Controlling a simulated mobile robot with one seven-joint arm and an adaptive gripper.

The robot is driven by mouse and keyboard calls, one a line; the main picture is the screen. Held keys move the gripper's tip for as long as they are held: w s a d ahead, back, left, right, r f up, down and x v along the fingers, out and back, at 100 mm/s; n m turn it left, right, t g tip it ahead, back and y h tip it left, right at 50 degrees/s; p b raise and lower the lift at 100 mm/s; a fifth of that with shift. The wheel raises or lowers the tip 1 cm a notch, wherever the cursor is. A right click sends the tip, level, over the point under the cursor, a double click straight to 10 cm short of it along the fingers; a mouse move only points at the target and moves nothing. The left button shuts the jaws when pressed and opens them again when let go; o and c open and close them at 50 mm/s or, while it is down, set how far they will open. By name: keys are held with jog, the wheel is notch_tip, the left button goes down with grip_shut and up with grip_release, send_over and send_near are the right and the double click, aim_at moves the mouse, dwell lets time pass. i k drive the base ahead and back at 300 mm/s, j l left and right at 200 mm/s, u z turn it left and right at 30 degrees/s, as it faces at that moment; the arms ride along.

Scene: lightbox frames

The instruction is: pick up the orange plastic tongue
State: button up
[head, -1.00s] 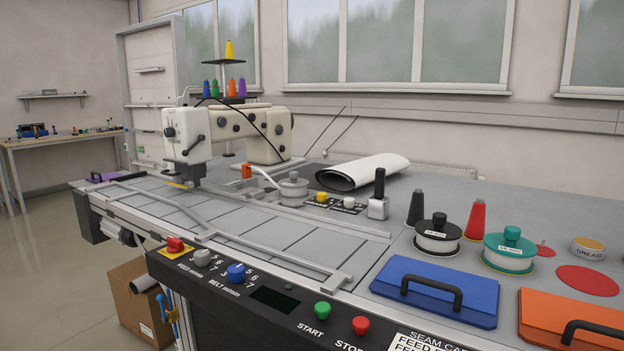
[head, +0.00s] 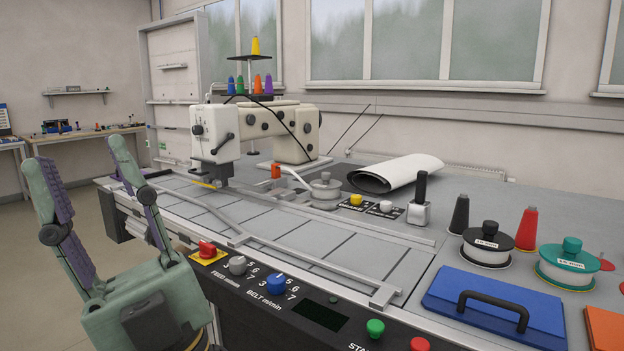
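My gripper (head: 79,152) is at the lower left, in front of the table's left end. Its green fingers with purple pads point up and are wide apart, with nothing between them. It is well apart from the orange piece.
A control panel with knobs runs along the front edge. Flat belt plates (head: 290,229) lie clear between.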

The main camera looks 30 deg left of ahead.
aim_at(275, 170)
jog(key=j+z, duration=0.2)
jog(key=j, duration=0.2)
jog(key=k+j+z, duration=0.15)
jog(key=j, duration=0.2)
jog(key=j+z, duration=0.2)
jog(key=j, duration=0.2)
jog(key=k+j, duration=0.1)
jog(key=j, duration=0.3)
jog(key=k+j+z, duration=0.1)
jog(key=j, duration=0.3)
jog(key=k+j, duration=0.15)
jog(key=j, duration=1.2)
jog(key=i, duration=1.2)
jog(key=l+z, duration=0.05)
